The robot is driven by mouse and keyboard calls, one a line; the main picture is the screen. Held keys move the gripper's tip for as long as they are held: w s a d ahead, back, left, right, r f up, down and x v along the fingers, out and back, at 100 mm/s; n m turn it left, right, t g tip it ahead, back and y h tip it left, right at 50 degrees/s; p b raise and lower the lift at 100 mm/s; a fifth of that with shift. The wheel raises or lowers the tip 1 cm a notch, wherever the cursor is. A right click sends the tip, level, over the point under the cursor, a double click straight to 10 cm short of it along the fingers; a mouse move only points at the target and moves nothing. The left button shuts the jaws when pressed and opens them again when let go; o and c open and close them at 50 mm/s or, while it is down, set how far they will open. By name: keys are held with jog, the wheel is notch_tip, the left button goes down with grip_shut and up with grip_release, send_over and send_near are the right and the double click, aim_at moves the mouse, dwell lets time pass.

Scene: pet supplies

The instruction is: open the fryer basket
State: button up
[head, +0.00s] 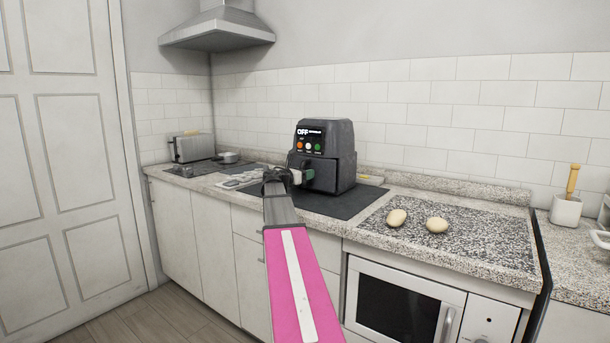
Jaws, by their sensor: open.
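The black air fryer (330,150) stands upright on a dark mat on the counter. Its front panel reads OFF, with several coloured buttons below. The fryer basket (330,174) sits in the lower front of the body and looks closed. Its handle (310,175) sticks out toward the left front, with a pale, greenish end. My gripper (291,176) is open at the end of my pink and grey arm, right by the handle. The fingers are small and dark here. I cannot tell whether they touch the handle or surround it.
The dark mat (355,202) lies under the fryer. Two pale potato-like items (397,218) lie on the speckled board at right. A toaster (192,147) and a small pot (228,157) stand at left. A microwave (405,303) is below the counter.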

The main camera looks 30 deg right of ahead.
grip_shut()
jog(key=s+a, duration=0.3)
jog(key=a, duration=0.4)
jog(key=s+a, duration=0.3)
jog(key=a, duration=0.5)
jog(key=shift+s, duration=0.1)
grip_release()
jog(key=s+a, duration=0.2)
jog(key=a, duration=0.8)
jog(key=shift+a, duration=0.3)
